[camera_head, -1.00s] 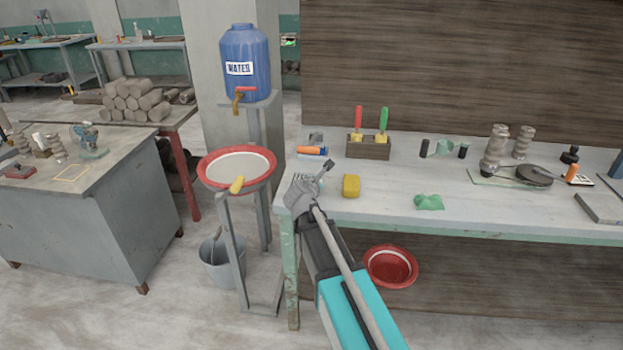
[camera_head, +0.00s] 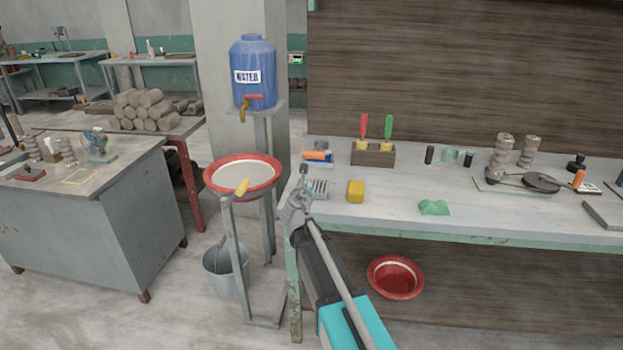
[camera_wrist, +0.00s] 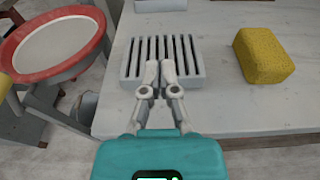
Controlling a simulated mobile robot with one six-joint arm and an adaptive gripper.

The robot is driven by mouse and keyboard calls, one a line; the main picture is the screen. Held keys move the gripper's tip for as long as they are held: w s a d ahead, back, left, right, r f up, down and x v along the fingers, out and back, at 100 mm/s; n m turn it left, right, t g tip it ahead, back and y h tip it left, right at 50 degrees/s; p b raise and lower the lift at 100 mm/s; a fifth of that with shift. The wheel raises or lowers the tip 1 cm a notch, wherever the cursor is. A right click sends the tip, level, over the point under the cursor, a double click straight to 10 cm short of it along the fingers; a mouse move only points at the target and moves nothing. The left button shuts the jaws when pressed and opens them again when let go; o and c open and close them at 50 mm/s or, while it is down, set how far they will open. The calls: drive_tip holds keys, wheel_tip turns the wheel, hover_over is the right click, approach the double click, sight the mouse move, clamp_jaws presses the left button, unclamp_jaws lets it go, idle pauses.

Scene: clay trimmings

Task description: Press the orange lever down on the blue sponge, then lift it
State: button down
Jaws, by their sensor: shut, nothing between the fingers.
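An orange-handled piece (camera_head: 315,155) lies over a small blue block (camera_head: 322,165) near the back left of the workbench. I take them for the lever and the blue sponge; they are too small to tell how they touch. My gripper (camera_head: 303,170) is shut and empty, in front of them and to their left. In the wrist view my gripper (camera_wrist: 160,66) has its fingertips together over or just before the front edge of a grey slotted rack (camera_wrist: 130,68). The orange piece and the blue block do not show in the wrist view.
A yellow sponge (camera_head: 355,191) lies right of the rack; it also shows in the wrist view (camera_wrist: 263,54). A wooden holder (camera_head: 373,154) with red and green tools stands behind. A red-rimmed basin (camera_head: 211,179) is at left.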

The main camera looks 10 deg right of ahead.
drive_tip(key=b+x, duration=0.1)
drive_tip(key=x, duration=0.8)
drive_tip(key=shift+b, duration=0.35)
drive_tip(key=shift+w+d+r+p, duration=0.15)
drive_tip(key=shift+w+r+p, duration=0.4)
drive_tip(key=shift+w+p, duration=0.05)
drive_tip(key=shift+w+d+r+p, duration=0.1)
drive_tip(key=shift+w+r+p, duration=0.15)
drive_tip(key=shift+r+p, duration=0.4)
drive_tip(key=shift+w+d+r+p, duration=0.1)
drive_tip(key=shift+w+r+p, duration=0.15)
drive_tip(key=shift+r+p, duration=0.35)
